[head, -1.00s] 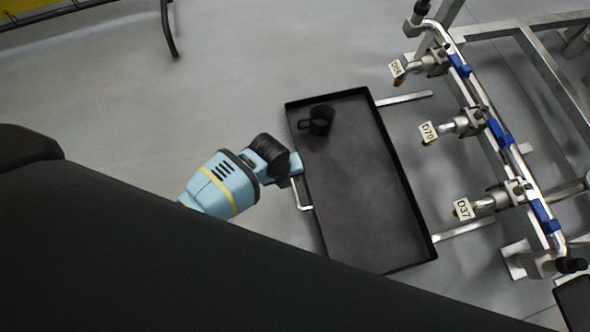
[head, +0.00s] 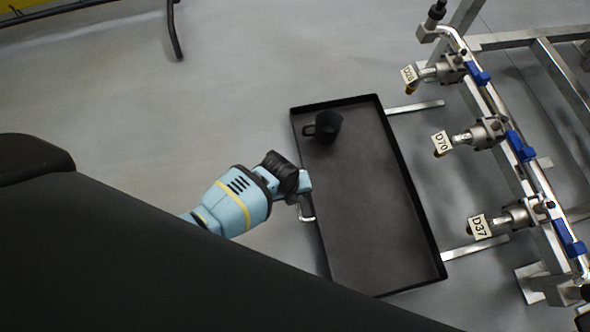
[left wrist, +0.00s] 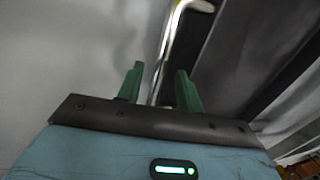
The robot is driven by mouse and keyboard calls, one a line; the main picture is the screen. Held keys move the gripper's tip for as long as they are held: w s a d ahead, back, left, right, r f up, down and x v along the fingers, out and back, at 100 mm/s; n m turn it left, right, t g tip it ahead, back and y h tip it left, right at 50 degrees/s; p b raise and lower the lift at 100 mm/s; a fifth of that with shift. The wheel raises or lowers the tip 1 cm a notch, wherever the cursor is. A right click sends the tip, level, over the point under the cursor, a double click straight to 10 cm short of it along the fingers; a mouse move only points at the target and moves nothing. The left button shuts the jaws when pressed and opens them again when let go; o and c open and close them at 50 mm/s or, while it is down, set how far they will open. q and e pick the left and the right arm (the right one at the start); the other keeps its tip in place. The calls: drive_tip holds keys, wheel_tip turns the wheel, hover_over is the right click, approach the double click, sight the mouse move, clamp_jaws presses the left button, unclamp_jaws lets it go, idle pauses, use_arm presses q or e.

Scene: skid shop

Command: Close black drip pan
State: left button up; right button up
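The black drip pan (head: 362,215) is pulled out on metal rails on the left side of the pipe rack, with a dark cup (head: 325,126) in its far left corner. Its silver handle (head: 308,214) is on the pan's left side, partly hidden by my gripper. My left gripper (head: 304,185) is at that handle. In the left wrist view, the green fingers of the left gripper (left wrist: 159,85) are apart. The handle (left wrist: 172,45) runs between them; I cannot tell whether either finger touches it. My right gripper is not in view.
The metal rack (head: 500,140) with blue-handled valves and tags D70 and D37 stands right of the pan. Two rails (head: 474,249) join pan side and rack. Grey floor (head: 220,100) left of the pan is clear. A dark stand leg (head: 175,35) is at the top.

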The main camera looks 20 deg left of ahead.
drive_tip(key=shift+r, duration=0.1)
use_arm(q)
clamp_jaws()
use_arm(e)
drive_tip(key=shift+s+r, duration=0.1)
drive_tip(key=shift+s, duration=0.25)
